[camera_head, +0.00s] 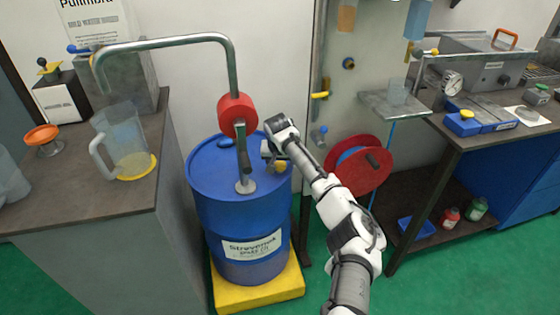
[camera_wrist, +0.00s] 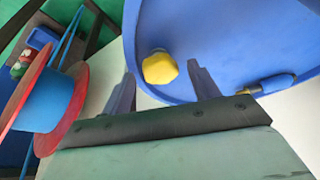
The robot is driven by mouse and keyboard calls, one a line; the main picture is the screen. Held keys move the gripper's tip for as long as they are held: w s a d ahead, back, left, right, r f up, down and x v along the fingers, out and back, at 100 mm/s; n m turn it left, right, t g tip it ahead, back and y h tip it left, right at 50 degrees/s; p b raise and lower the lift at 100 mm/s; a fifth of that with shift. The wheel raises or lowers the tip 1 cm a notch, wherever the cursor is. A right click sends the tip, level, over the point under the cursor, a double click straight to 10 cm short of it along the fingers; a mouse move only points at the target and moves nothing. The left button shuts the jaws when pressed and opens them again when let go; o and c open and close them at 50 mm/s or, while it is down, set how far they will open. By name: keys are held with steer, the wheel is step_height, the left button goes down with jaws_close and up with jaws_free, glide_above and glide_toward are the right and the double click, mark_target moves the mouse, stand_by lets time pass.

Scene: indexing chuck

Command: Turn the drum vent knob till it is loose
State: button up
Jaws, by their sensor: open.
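The blue drum (camera_head: 225,185) stands upright on a yellow base. A yellow lobed knob (camera_head: 280,166) sits on its lid near the right edge. In the wrist view the knob (camera_wrist: 159,66) appears between the tips of my open gripper (camera_wrist: 161,71), and no finger visibly touches it. How far the tips are from it in depth I cannot tell. In the head view my gripper (camera_head: 268,151) is over the lid's right side, beside the knob. A small blue fitting (camera_head: 230,141) lies on the lid; a blue fitting also shows in the wrist view (camera_wrist: 268,84).
A pump with a red body (camera_head: 237,112) and a bent pipe rises from the lid, close left of my gripper. A red reel (camera_head: 360,165) is right of the drum. A counter with a jug (camera_head: 122,145) is left; a bench (camera_head: 470,125) is right.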

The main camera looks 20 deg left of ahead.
steer(key=shift+f, duration=0.1)
steer(key=c, duration=1)
steer(key=shift+o, duration=0.2)
